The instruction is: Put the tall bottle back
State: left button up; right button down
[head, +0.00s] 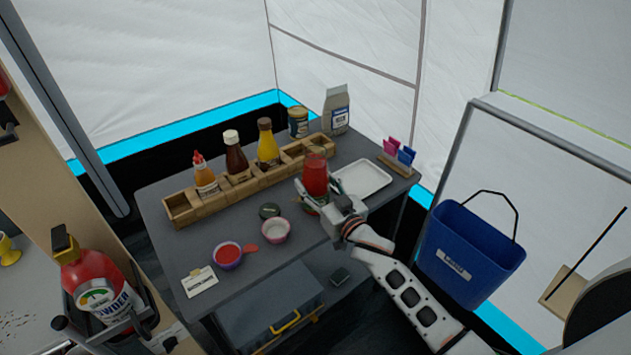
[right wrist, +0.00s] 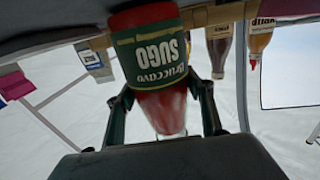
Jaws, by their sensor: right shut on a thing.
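My right gripper (head: 318,200) is shut on a tall red bottle (head: 316,174) and holds it upright just in front of the rack's right part. In the right wrist view the bottle (right wrist: 150,55) sits between the fingers, with a green "SUGO" label upside down. The wooden rack (head: 215,205) runs along the back of the grey table. It holds an orange sauce bottle (head: 205,178), a dark brown bottle (head: 236,156) and a yellow mustard bottle (head: 267,145). Compartments at its left end and right of the mustard look empty.
A white tray (head: 363,178) lies right of the held bottle. A can (head: 298,121) and a carton (head: 336,110) stand behind the rack. A red-filled bowl (head: 228,258), a pink bowl (head: 276,231) and a card (head: 199,282) are in front. A blue bucket (head: 468,255) hangs at right.

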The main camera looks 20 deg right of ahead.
jog(key=shift+r, duration=0.15)
jog(key=c, duration=0.9)
grip_release()
jog(key=shift+f, duration=0.25)
jog(key=shift+r, duration=0.15)
jog(key=v, duration=1.2)
jog(key=s+a+f+n+g+h, duration=0.1)
jog(key=s+f+g, duration=0.5)
jog(key=s+f, duration=1.3)
jog(key=shift+s+a+f+n+g, duration=0.25)
jog(key=shift+s+a+n+g, duration=0.2)
jog(key=shift+s, duration=0.35)
